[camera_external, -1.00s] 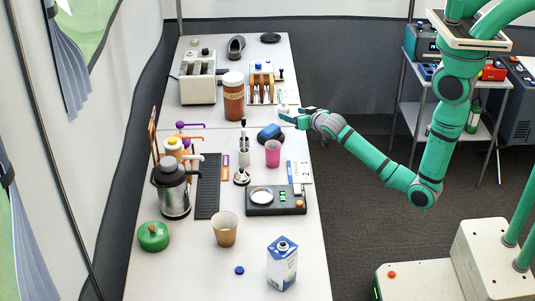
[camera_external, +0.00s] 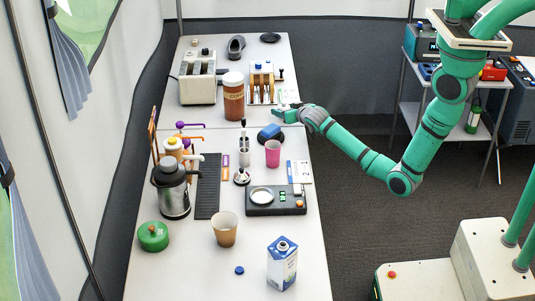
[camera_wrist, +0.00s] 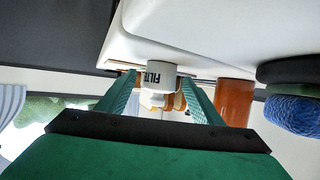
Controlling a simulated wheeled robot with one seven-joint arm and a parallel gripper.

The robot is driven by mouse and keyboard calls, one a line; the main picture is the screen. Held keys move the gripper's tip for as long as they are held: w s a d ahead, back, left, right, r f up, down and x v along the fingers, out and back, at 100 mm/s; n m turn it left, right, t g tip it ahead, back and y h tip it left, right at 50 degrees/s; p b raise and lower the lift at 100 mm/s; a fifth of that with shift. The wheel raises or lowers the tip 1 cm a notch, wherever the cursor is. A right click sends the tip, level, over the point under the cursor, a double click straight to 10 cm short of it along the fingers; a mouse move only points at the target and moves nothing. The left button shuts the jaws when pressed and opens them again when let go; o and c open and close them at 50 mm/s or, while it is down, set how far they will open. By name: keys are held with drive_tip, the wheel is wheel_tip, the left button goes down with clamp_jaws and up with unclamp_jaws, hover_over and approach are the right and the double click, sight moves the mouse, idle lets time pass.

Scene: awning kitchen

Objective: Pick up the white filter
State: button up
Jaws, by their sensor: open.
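The white filter (camera_wrist: 161,72) is a small white cylinder with dark lettering on its side. In the wrist view it shows ahead of my open fingers, in line with the gap between them. In the external view a small white shape that looks like the filter (camera_external: 281,96) stands near the right edge of the table, just beyond my gripper. My gripper (camera_external: 277,112) is open and reaches over that edge from the right. The wrist view shows both green fingers (camera_wrist: 160,90) apart; I cannot tell whether the filter's near part is between the tips.
A brown jar with a white lid (camera_external: 233,97) stands left of my gripper. A wooden rack (camera_external: 262,80) is behind it. A blue object (camera_external: 270,132) and a pink cup (camera_external: 272,153) stand nearer the camera.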

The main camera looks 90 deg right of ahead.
drive_tip(key=shift+x, duration=0.8)
drive_tip(key=shift+c, duration=0.4)
drive_tip(key=c, duration=1.1)
drive_tip(key=shift+r, duration=0.1)
